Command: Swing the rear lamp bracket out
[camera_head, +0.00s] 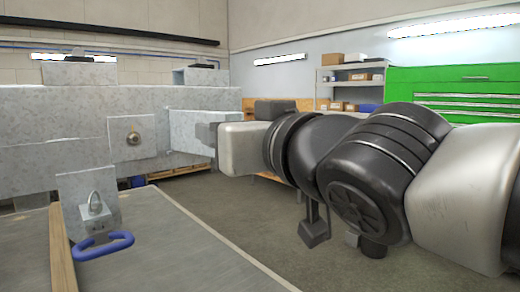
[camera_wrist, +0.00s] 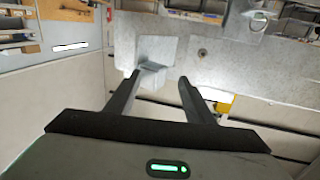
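The grey galvanised trailer frame (camera_head: 60,105) spans the left of the head view. A pale grey plate (camera_head: 188,132), which appears to be the rear lamp bracket, stands out near the frame's right end. In the wrist view the bracket (camera_wrist: 143,48) shows as a bent plate with a flange, just beyond my fingertips and closer to the left finger. My gripper (camera_wrist: 160,78) has its two dark fingers well apart, with nothing held between them. In the head view, my gripper's fingers are mostly hidden behind its pale hand, beside the bracket. I cannot tell whether a finger touches the bracket.
A square plate with a round bolt (camera_head: 133,138) is on the frame left of the bracket. A shackle (camera_head: 95,207) and a blue link (camera_head: 103,246) are at the lower left by a wooden strip (camera_head: 62,250).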

